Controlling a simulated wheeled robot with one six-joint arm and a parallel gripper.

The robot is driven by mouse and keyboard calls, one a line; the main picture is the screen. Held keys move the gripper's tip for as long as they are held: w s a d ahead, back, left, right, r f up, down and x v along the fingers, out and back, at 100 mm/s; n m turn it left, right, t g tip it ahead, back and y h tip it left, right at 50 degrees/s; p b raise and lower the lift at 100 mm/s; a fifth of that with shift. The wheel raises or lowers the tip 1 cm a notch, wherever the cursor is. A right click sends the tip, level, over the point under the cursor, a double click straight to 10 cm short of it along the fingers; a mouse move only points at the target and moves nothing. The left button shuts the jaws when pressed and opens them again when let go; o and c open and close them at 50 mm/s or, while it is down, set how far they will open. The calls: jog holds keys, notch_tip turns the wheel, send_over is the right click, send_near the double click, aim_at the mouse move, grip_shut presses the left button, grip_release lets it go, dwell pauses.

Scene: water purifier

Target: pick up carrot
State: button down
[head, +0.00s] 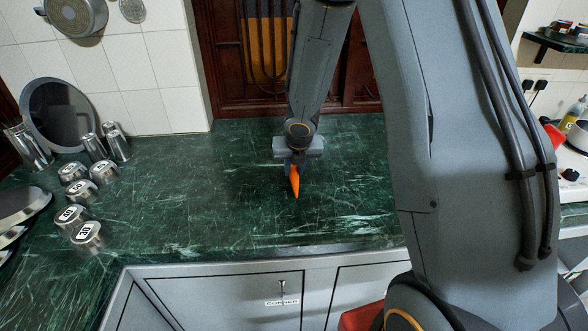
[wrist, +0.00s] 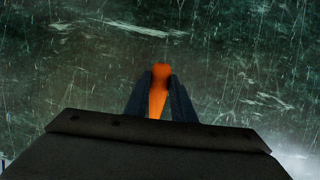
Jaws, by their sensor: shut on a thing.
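The orange carrot (head: 295,182) is in my gripper (head: 291,171) over the green marble counter (head: 230,200) in the head view. It hangs below the jaws with its narrow end pointing down. The wrist view shows the carrot (wrist: 159,80) between the two dark fingers of my gripper (wrist: 161,90), which are shut on it. Its upper part is hidden by the gripper. I cannot tell whether the carrot's lower end touches the counter.
Several metal canisters (head: 86,236) stand on the counter at the left, with metal cups (head: 117,142) and a round grey tray (head: 58,115) behind. A white stove (head: 570,178) is at the right. The counter around the carrot is clear.

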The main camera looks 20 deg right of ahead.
aim_at(294, 171)
jog(key=shift+r+p, duration=3.75)
jog(key=shift+p, duration=0.75)
